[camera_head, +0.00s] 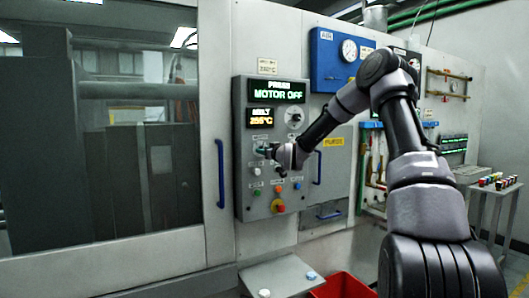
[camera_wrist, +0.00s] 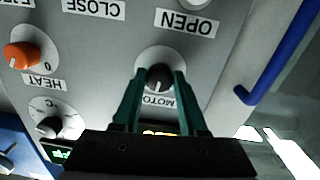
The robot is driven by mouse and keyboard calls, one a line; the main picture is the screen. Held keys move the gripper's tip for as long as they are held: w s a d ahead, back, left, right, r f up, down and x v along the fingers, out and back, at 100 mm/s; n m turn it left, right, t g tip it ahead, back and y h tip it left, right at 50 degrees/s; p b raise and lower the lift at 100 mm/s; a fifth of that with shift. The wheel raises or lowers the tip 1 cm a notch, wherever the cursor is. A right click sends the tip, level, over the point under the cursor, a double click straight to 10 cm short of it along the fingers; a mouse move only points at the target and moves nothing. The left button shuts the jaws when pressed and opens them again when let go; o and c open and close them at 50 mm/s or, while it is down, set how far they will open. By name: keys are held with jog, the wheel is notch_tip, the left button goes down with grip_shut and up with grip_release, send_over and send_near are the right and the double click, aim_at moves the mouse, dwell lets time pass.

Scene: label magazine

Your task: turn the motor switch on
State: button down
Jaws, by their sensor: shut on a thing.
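The motor switch is a dark round knob (camera_wrist: 159,78) on a pale round plate, with a partly hidden "MOTOR" label beside it in the wrist view. My gripper (camera_wrist: 158,80) has its two green fingers on either side of this knob and is shut on it. In the head view my gripper (camera_head: 268,152) reaches the grey control panel (camera_head: 243,175), and it hides the knob there.
An orange heat knob (camera_wrist: 22,55) and a small dial (camera_wrist: 48,125) sit beside the motor knob. A blue handle (camera_wrist: 275,55) stands out on the other side. A red emergency button (camera_head: 278,206) is low on the panel. A red bin (camera_head: 342,286) stands below.

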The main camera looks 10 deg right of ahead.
jog(key=m, duration=0.5)
jog(key=shift+f+m, duration=0.1)
jog(key=shift+m, duration=0.2)
dwell(0.4)
jog(key=shift+c, duration=2.2)
grip_release()
jog(key=v, duration=1.1)
jog(key=shift+r, duration=0.2)
jog(key=shift+w, duration=0.1)
